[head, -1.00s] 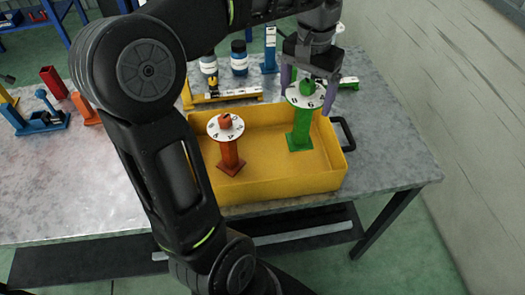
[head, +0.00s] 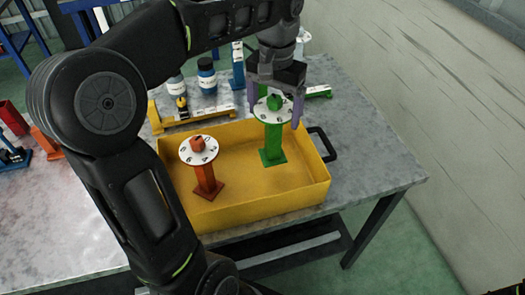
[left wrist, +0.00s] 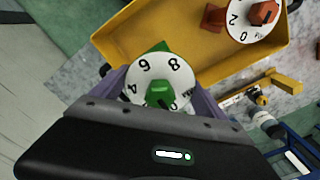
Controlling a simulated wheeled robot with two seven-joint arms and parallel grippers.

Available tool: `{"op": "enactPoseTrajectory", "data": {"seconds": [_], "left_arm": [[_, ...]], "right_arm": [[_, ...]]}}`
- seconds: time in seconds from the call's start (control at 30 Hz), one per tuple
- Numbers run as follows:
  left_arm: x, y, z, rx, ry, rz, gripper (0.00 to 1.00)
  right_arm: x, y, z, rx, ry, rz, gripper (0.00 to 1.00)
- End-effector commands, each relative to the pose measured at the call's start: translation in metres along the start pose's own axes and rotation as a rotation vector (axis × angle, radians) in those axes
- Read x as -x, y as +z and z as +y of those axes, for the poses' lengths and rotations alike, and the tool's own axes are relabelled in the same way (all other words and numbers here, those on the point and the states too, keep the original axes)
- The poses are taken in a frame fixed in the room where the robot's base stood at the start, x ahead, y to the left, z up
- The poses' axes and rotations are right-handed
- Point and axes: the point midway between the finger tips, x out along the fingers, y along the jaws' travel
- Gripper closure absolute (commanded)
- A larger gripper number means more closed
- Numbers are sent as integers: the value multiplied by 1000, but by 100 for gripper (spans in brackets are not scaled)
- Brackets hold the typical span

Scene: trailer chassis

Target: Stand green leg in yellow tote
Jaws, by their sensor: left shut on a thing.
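The green leg (head: 273,137) is upright inside the yellow tote (head: 270,205), in its right part. It has a white numbered disc and a green knob on top. My left gripper (head: 276,108) points down over it, shut on the leg, with purple fingers at either side of the disc. The foot is at or very near the tote floor; I cannot tell if it touches. In the left wrist view the disc (left wrist: 150,73) lies between the fingers. An orange leg (head: 206,178) with a similar disc stands in the tote's left part. My right gripper is out of view.
A yellow fixture (head: 190,117), a blue-capped jar (head: 207,75) and a blue part (head: 238,65) stand behind the tote. A black handle (head: 323,145) sticks out at the tote's right end. The tote floor between the legs is clear. A wall is at the right.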

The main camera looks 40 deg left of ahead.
Motion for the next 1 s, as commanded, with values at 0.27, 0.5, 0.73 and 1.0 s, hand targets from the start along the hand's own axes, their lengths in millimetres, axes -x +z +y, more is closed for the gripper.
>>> {"op": "enactPoseTrajectory", "data": {"seconds": [0.27,0.5,0.73,1.0], "left_arm": [[-35,0,0,0,0,0,89],[-37,0,0,0,0,1,89],[-54,1,0,0,0,-3,89],[-75,0,0,0,0,2,89]], "right_arm": [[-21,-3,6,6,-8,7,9],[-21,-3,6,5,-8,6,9],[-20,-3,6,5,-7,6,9],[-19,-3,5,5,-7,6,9]]}}
